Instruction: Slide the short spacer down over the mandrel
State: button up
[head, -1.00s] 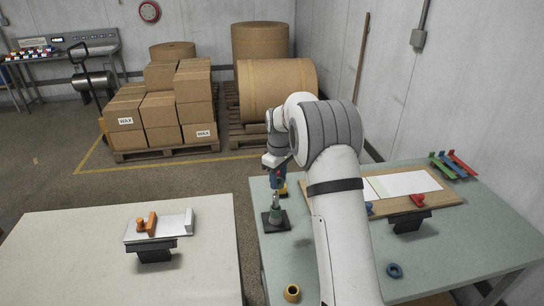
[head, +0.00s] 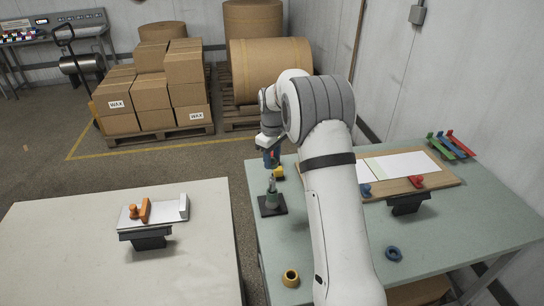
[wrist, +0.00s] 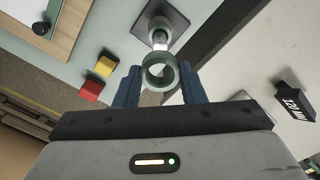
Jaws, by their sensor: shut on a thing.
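The mandrel (head: 272,187) stands upright on a dark square base (head: 272,206) near the left edge of the green table. A grey-green collar (head: 271,199) surrounds its lower part. My gripper (wrist: 160,85) is shut on the short spacer (wrist: 158,72), a grey-green ring between its blue fingers. In the wrist view the ring's bore shows, and the metallic mandrel (wrist: 160,38) rises just beyond it. The ring appears near the mandrel's tip; I cannot tell whether it is around it. In the head view my gripper (head: 271,163) is just above the mandrel, and the ring is hard to make out.
A yellow-and-red block (wrist: 97,77) lies close beside the mandrel base. A yellow ring (head: 291,278) and a blue ring (head: 393,254) lie on the green table (head: 440,240). A wooden board (head: 440,185) with paper is to the right. A pale table (head: 80,260) is left, across a gap.

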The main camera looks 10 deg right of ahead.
jog(key=b, duration=0.2)
send_over(272, 178)
jog(key=shift+s+f, duration=0.1)
jog(key=shift+f, duration=2)
jog(key=shift+f+b, duration=1.55)
jog(key=shift+f, duration=0.55)
jog(key=o, duration=1.1)
jog(key=shift+d, duration=0.1)
jog(key=shift+c, duration=0.2)
jog(key=shift+r, duration=0.2)
notch_tip(272, 178, up, 7)
jog(key=shift+r+b, duration=0.2)
jog(key=shift+b, duration=0.5)
jog(key=shift+r, duration=0.1)
